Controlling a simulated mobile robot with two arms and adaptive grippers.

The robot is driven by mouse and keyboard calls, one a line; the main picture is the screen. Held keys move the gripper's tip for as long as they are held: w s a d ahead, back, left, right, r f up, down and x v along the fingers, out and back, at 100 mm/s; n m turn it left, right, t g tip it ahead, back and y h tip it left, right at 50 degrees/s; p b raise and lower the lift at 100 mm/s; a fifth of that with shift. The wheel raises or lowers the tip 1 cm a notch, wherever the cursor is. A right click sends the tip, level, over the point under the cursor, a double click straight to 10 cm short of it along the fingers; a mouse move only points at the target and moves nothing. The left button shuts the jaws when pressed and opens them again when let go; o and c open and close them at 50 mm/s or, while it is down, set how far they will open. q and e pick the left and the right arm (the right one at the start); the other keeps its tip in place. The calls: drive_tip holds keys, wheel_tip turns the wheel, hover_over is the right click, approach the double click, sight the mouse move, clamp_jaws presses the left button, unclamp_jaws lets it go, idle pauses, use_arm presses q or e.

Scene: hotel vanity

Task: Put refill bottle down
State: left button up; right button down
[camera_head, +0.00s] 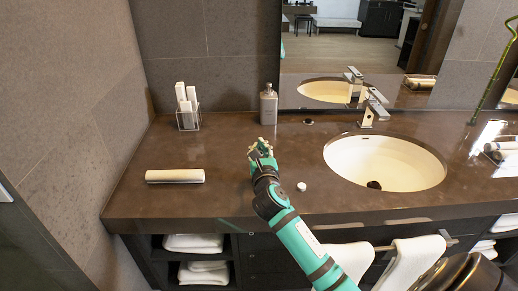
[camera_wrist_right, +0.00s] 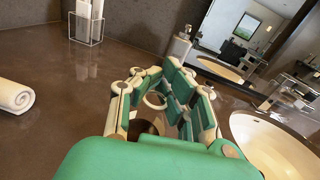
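A grey bottle with a narrow neck (camera_head: 268,106) stands upright at the back of the brown counter, beside the mirror's left edge. I take it to be the refill bottle. It also shows beyond my fingers in the wrist view (camera_wrist_right: 180,43). My right gripper (camera_head: 261,148) is above the counter, in front of the bottle and apart from it. In the wrist view its fingers (camera_wrist_right: 158,92) are spread. A pale ring shows between them; I cannot tell what it is. My left gripper is not in view.
A rolled white towel (camera_head: 175,176) and a clear holder with white rolls (camera_head: 188,120) are at left. A small white round cap (camera_head: 301,186) lies near my arm. The sink (camera_head: 385,150) and faucet (camera_head: 374,107) are at right. The counter (camera_head: 225,165) between towel and gripper is clear.

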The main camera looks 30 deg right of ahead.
drive_tip(key=c, duration=1.5)
unclamp_jaws()
drive_tip(key=shift+s, duration=0.15)
drive_tip(key=b+v, duration=0.1)
drive_tip(key=v, duration=1)
drive_tip(key=shift+s+a+r, duration=0.1)
drive_tip(key=shift+s+a, duration=0.1)
drive_tip(key=shift+s, duration=0.15)
